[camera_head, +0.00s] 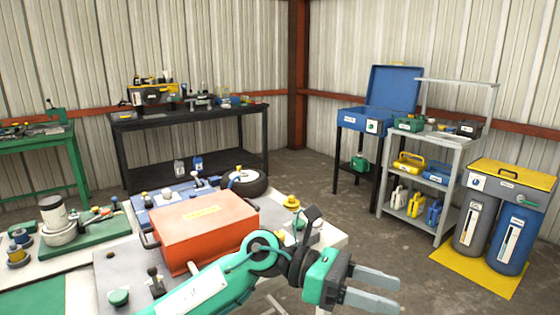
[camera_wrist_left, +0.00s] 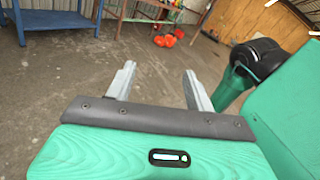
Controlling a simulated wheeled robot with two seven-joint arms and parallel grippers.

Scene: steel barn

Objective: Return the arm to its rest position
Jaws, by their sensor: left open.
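My left arm reaches in from the bottom of the head view, past the front of the workbench. My left gripper (camera_head: 385,289) is at its right end, with two grey fingers pointing right. The fingers are apart and nothing is between them. In the left wrist view the open fingers (camera_wrist_left: 157,85) stand over bare concrete floor. An orange-red box (camera_head: 205,228) sits on the workbench just behind my left arm. My right gripper is in neither view.
The workbench (camera_head: 115,268) holds small tools, a wheel (camera_head: 246,181) and a yellow knob (camera_head: 291,203). A grey shelf unit (camera_head: 440,190), a blue parts washer (camera_head: 375,115) and two bins (camera_head: 500,225) on a yellow mat stand right. Floor between is clear.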

